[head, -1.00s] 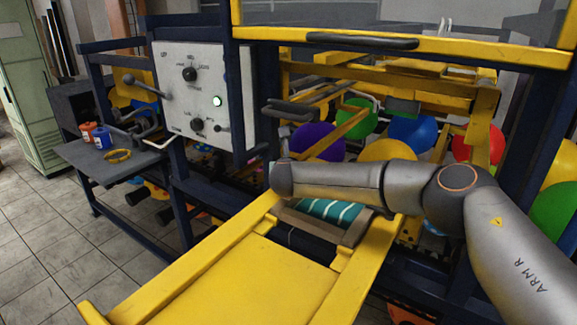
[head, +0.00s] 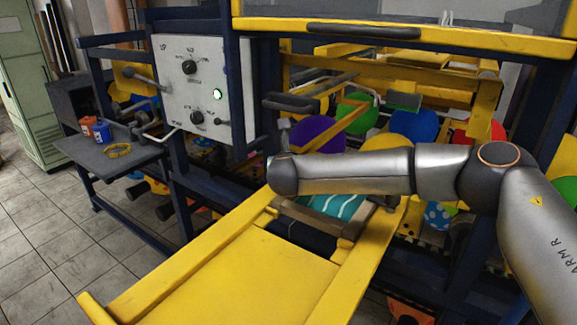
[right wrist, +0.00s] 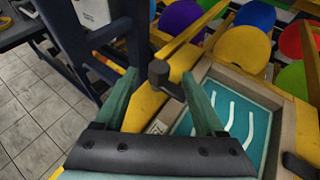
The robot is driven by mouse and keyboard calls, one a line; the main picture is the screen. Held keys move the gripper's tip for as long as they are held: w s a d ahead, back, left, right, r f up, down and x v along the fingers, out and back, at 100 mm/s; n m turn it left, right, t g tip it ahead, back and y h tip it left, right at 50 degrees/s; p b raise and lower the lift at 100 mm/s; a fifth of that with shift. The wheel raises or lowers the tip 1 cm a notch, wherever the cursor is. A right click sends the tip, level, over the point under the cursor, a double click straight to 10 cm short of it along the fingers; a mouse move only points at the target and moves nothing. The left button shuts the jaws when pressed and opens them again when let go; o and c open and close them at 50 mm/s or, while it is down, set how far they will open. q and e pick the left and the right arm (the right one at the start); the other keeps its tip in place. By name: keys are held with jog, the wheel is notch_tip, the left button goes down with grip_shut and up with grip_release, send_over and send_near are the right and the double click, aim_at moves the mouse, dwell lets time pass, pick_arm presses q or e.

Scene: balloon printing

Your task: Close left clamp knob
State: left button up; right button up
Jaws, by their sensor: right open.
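A dark clamp knob (right wrist: 162,74) stands on a yellow bar at the left edge of the print frame in the right wrist view. My right gripper (right wrist: 160,79) is open, its two teal fingers apart on either side of the knob in that picture. I cannot tell whether they touch it. The frame (right wrist: 278,103) holds a teal screen (right wrist: 228,115) with white wavy stripes. The screen also shows in the head view (head: 343,206), partly behind my right arm. My right fingers are hidden in the head view. My left gripper is out of view.
A white control panel (head: 203,95) with dials stands at the left. A grey side shelf (head: 85,150) holds small bottles and a yellow ring. Coloured balloons (head: 316,137) hang behind the yellow bars. A second dark knob (right wrist: 300,166) is at the lower right in the wrist view.

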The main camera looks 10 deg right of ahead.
jog(key=v, duration=0.7)
jog(key=shift+b, duration=0.4)
jog(key=shift+s, duration=0.1)
